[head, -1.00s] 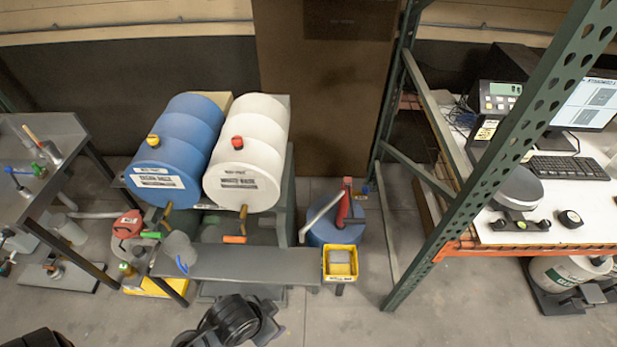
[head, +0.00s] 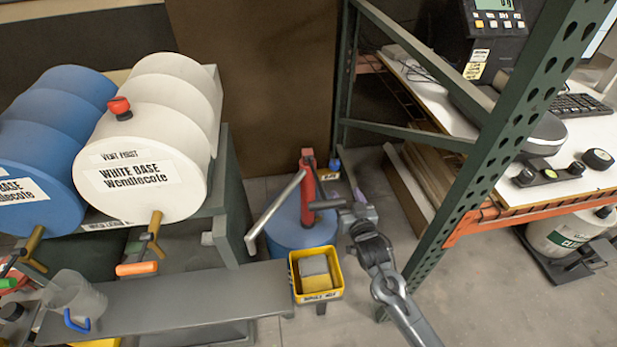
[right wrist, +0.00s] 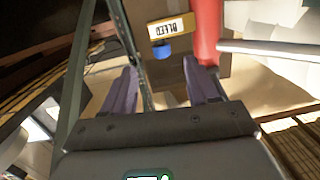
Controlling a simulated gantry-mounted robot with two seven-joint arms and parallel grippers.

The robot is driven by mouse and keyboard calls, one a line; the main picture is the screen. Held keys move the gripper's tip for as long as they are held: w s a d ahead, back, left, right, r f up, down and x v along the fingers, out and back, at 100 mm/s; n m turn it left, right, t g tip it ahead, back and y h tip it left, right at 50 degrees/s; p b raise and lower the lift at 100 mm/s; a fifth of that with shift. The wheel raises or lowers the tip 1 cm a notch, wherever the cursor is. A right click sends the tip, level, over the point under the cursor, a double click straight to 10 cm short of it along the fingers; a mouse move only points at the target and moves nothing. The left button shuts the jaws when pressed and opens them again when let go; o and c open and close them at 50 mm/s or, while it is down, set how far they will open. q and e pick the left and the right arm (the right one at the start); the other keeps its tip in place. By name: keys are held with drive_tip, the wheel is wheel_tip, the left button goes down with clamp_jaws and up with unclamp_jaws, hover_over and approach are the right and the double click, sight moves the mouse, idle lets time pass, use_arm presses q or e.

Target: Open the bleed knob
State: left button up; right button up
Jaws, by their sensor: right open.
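The bleed knob (head: 335,163) is a small blue knob beside a yellow label at the back of the blue drum (head: 290,235). In the right wrist view the blue bleed knob (right wrist: 164,51) sits just below the yellow BLEED label (right wrist: 171,27). My right gripper (head: 353,200) is in front of the knob, near the drum's right side. In the right wrist view its two fingers (right wrist: 159,80) are apart with nothing between them, and the knob appears beyond the tips, roughly between them. My left gripper is not in view.
A red pump body (head: 308,188) with a long grey handle (head: 274,206) stands on the drum, close to my right gripper. A green rack post (head: 480,150) rises to the right. A yellow bin (head: 318,290) is in front; white and blue barrels are left.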

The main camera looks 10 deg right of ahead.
sight(336, 168)
drive_tip(key=shift+t, duration=0.6)
drive_tip(key=w+b, duration=0.2)
drive_tip(key=w, duration=0.1)
drive_tip(key=w+b, duration=0.2)
drive_tip(key=w, duration=0.2)
drive_tip(key=w+r+b, duration=0.1)
drive_tip(key=w+b, duration=0.1)
drive_tip(key=w, duration=0.2)
drive_tip(key=shift+d+b, duration=0.15)
drive_tip(key=shift+b, duration=0.25)
use_arm(q)
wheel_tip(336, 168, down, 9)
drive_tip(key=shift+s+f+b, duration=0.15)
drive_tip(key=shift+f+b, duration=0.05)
drive_tip(key=shift+b, duration=0.15)
use_arm(e)
drive_tip(key=shift+w, duration=1)
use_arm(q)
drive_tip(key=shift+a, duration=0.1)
use_arm(e)
drive_tip(key=shift+c, duration=0.2)
